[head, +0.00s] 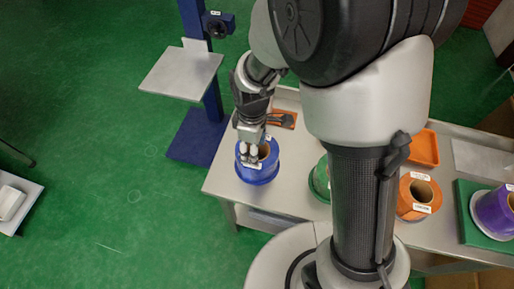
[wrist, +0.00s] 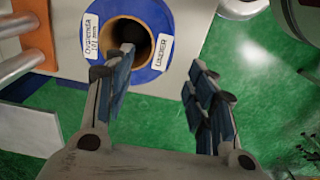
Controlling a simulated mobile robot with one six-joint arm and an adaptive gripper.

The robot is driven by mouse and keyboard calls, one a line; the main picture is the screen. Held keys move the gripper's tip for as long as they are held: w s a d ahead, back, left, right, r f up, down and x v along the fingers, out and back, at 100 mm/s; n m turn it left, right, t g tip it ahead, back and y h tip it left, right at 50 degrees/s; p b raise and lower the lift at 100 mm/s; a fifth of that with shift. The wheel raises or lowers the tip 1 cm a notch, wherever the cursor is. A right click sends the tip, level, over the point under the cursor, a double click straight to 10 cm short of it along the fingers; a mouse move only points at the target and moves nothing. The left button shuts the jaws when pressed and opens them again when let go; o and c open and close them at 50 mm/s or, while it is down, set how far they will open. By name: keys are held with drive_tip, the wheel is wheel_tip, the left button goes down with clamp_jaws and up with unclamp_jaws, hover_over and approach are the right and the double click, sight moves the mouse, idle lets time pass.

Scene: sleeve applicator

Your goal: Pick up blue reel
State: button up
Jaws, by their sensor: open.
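The blue reel (head: 257,170) stands on the grey table near its left corner in the head view. It has white labels and a brown core with a dark hole. It also shows at the top of the wrist view (wrist: 158,14). My gripper (head: 249,157) is at the top of the reel in the head view and covers part of it. In the wrist view my gripper (wrist: 165,85) has its fingers spread apart. The left finger overlaps the reel's core in the picture, and the right finger lies beyond its rim over green floor. I cannot tell whether either finger touches the reel.
A green reel (head: 320,180), an orange reel (head: 417,196) and a purple reel (head: 494,212) stand to the right on the table (head: 222,183). An orange tray (head: 425,148) lies behind them. A blue stand with a grey plate (head: 182,73) is at back left.

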sight(267, 168)
wheel_tip(267, 168, down, 12)
drive_tip(key=b, duration=0.4)
drive_tip(key=shift+w+a+f, duration=0.15)
drive_tip(key=shift+f, duration=0.05)
drive_tip(key=shift+r, duration=0.1)
drive_tip(key=shift+c, duration=0.2)
clamp_jaws()
idle(0.6)
